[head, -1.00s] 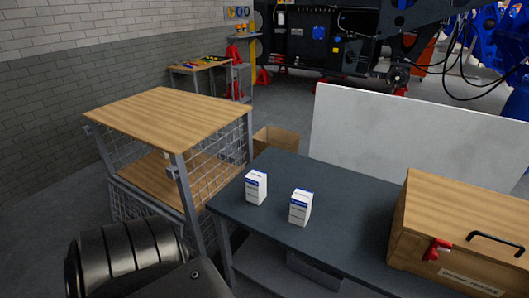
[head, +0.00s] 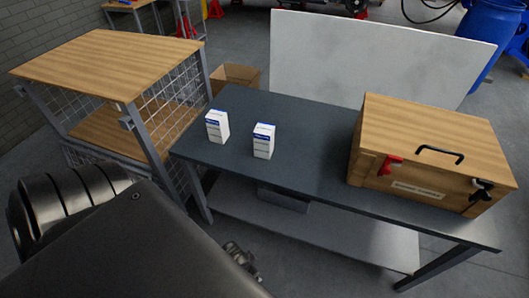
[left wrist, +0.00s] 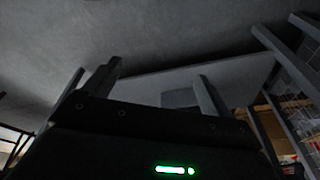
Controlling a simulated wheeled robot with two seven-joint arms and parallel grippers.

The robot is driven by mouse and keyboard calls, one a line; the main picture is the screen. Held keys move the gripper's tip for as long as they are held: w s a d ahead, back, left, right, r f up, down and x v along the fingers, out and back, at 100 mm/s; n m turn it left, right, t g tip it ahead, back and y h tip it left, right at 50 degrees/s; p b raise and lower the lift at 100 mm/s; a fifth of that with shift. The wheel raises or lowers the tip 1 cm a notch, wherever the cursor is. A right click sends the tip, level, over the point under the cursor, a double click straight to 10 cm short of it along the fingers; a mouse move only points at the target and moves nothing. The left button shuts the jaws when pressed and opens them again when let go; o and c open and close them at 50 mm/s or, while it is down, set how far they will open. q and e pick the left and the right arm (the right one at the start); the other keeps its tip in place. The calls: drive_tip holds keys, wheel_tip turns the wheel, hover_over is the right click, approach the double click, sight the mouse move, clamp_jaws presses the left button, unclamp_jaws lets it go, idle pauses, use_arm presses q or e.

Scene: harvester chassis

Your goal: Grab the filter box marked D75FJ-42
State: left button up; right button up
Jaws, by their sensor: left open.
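Two small white filter boxes with blue bands stand upright and apart on the dark table (head: 310,160). One is the left box (head: 217,126) near the table's left end, the other is the right box (head: 263,141) a little nearer to me. Their markings are too small to read, so I cannot tell which is D75FJ-42. My left gripper (left wrist: 160,92) shows in the left wrist view, with its two fingers apart and nothing between them. It is away from both boxes, which do not show in that view. My right gripper is not in view.
A wooden crate (head: 437,143) with a black handle and red latch stands on the table's right end. A wood-topped wire-mesh cart (head: 110,62) is at the left. A pale panel (head: 380,55) stands behind the table, with a cardboard box (head: 236,76) on the floor.

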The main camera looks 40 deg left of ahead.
sight(264, 131)
use_arm(q)
drive_tip(key=w+a+r+t, duration=0.15)
drive_tip(key=w+r, duration=0.25)
drive_tip(key=r, duration=0.9)
drive_tip(key=w+a+r+n+t+y, duration=0.2)
drive_tip(key=w+a+r+t, duration=0.2)
drive_tip(key=w+a, duration=0.2)
drive_tip(key=w+a+r+n+t+y, duration=0.2)
drive_tip(key=w+a+r+t, duration=0.1)
drive_tip(key=w, duration=0.8)
drive_tip(key=w+a+r+n+t+y, duration=0.2)
drive_tip(key=w+a+r+t+y, duration=0.1)
drive_tip(key=w+a, duration=0.5)
drive_tip(key=shift+w+a+r+n+t+p, duration=0.2)
drive_tip(key=shift+r+t, duration=0.2)
drive_tip(key=shift+t, duration=0.2)
drive_tip(key=shift+w+a+r+n+t+p, duration=0.1)
drive_tip(key=shift+w+a+r+t, duration=0.1)
drive_tip(key=shift+r+t, duration=0.3)
drive_tip(key=shift+w+a+r, duration=0.15)
drive_tip(key=shift+w, duration=0.15)
drive_tip(key=p+x, duration=0.1)
drive_tip(key=x, duration=0.3)
drive_tip(key=shift+w+a, duration=0.15)
